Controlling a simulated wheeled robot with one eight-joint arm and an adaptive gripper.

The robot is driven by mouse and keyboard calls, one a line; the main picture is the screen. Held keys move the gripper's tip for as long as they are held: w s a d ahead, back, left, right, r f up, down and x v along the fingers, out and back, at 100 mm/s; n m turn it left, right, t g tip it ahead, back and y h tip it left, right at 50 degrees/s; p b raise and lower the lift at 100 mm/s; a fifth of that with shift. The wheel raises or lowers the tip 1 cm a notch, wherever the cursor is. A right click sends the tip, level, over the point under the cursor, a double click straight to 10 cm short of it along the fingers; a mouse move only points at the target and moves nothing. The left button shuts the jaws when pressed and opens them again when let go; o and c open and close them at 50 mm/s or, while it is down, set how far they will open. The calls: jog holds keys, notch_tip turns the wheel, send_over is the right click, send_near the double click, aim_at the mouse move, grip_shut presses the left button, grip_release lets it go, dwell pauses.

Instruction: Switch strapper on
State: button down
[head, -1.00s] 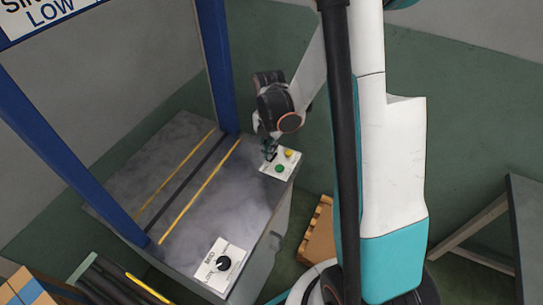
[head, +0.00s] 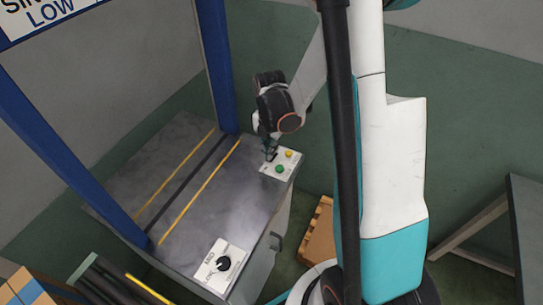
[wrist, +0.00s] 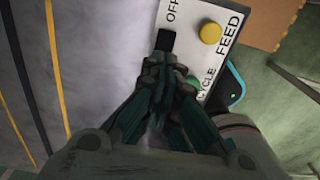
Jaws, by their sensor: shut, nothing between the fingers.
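The strapper is a grey table (head: 190,190) with a blue arch (head: 216,65) over it. A white control panel (head: 265,171) sits at its far right corner. In the wrist view the panel carries a black switch (wrist: 165,41) below the word OFF, a yellow button (wrist: 210,33) by FEED and a green button (wrist: 194,82) by CYCLE. My gripper (wrist: 170,70) is shut and empty, its fingertips at the lower end of the black switch. They hide that end and part of the green button. I cannot tell whether they touch the switch.
A second white panel with a black knob (head: 223,263) sits at the table's near corner. The arch's posts rise from the table left of my gripper. A cardboard-coloured box (head: 318,236) stands on the floor right of the table. A grey bench (head: 525,230) stands far right.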

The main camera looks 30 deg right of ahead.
jog(key=shift+f+b, duration=0.95)
jog(key=shift+f, duration=0.2)
dwell(0.5)
jog(key=shift+r, duration=0.1)
jog(key=shift+r+p, duration=2.3)
jog(key=shift+r, duration=1.2)
jog(key=s+a+r+m+t, duration=0.2)
jog(key=s+a+r+m, duration=0.1)
jog(key=r+m, duration=0.35)
jog(key=s+a+r+m+t, duration=0.1)
jog(key=s+a+r+m, duration=0.2)
jog(key=r+m, duration=0.4)
jog(key=s+a+r+m+t, duration=0.4)
jog(key=s+r+m, duration=0.3)
jog(key=s+m, duration=0.2)
jog(key=shift+s+a+r+m, duration=0.2)
jog(key=shift+a+r+m, duration=0.1)
jog(key=shift+m, duration=0.85)
